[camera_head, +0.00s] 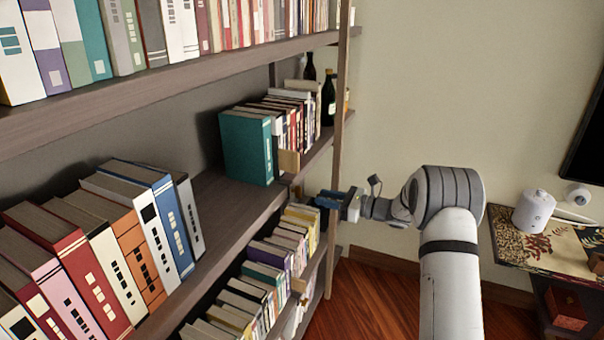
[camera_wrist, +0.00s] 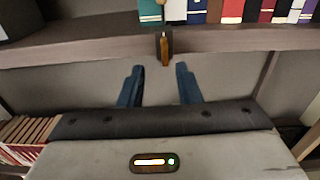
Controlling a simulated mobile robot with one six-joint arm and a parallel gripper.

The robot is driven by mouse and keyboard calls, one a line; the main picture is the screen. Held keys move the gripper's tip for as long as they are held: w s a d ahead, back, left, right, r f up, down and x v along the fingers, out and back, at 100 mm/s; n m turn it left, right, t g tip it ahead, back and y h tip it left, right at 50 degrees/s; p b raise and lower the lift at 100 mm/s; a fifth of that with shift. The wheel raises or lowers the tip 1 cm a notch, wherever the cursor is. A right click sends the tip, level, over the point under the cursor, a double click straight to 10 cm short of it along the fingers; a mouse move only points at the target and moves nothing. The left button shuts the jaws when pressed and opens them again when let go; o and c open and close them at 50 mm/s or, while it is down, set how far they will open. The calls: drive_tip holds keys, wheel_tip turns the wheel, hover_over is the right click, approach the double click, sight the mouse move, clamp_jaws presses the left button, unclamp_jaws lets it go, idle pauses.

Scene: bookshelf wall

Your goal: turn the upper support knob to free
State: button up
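The upper support knob (camera_head: 289,160) looks like a small tan wooden block at the front edge of the middle shelf, beside the teal book. A wooden piece that appears to be the same knob (camera_wrist: 165,50) shows in the wrist view, upright against the shelf edge. My gripper (camera_head: 327,198) is in front of the bookshelf, to the right of and below the knob. In the wrist view its two blue fingers (camera_wrist: 160,76) are apart with nothing between them. The knob lies beyond the fingertips, roughly centred between them, and does not look touched.
A similar tan block (camera_head: 299,285) sits on the lower shelf edge. Books fill the shelves, with a teal book (camera_head: 248,148) nearest the knob. A wooden shelf post (camera_head: 337,150) stands close to my gripper. A side table with a white device (camera_head: 534,210) is at right.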

sight(296, 192)
drive_tip(key=p+x, duration=0.2)
drive_tip(key=x, duration=0.6)
drive_tip(key=shift+w+d+r, duration=0.2)
drive_tip(key=shift+w+r, duration=0.05)
drive_tip(key=shift+w, duration=0.1)
drive_tip(key=shift+c, duration=0.4)
